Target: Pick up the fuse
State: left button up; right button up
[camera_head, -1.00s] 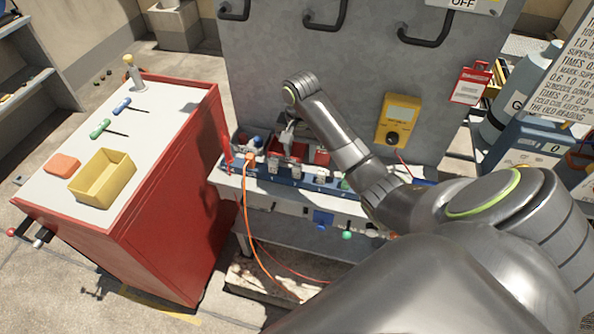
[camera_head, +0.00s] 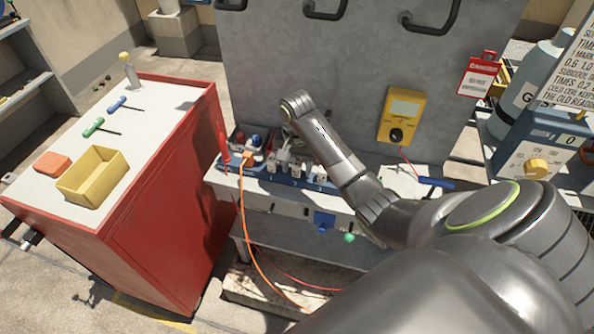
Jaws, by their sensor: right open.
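I cannot pick out the fuse for certain. Small white, grey, red and blue parts crowd the blue tray (camera_head: 262,174) on the narrow grey bench below the tall grey panel, and the fuse may be among them or hidden. My right arm comes in from the lower right and bends down over this tray. My right gripper (camera_head: 283,154) is small and partly hidden at the tray, its jaws open. I cannot tell whether it touches a part. My left gripper is not in view.
A red cabinet (camera_head: 170,190) stands left, with a yellow bin (camera_head: 92,177), an orange block (camera_head: 52,163) and tools on its white top. A yellow meter (camera_head: 401,115) hangs on the panel. An orange cable (camera_head: 243,225) hangs before the bench. Gas bottles stand right.

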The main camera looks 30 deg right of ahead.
aim_at(297, 163)
jog(key=shift+c, duration=0.2)
grip_shut()
jog(key=shift+r, duration=0.15)
jog(key=shift+r, duration=0.25)
notch_tip(297, 163, up, 2)
jog(key=shift+r+p, duration=0.15)
jog(key=shift+p, duration=0.3)
notch_tip(297, 163, up, 7)
jog(key=p, duration=0.7)
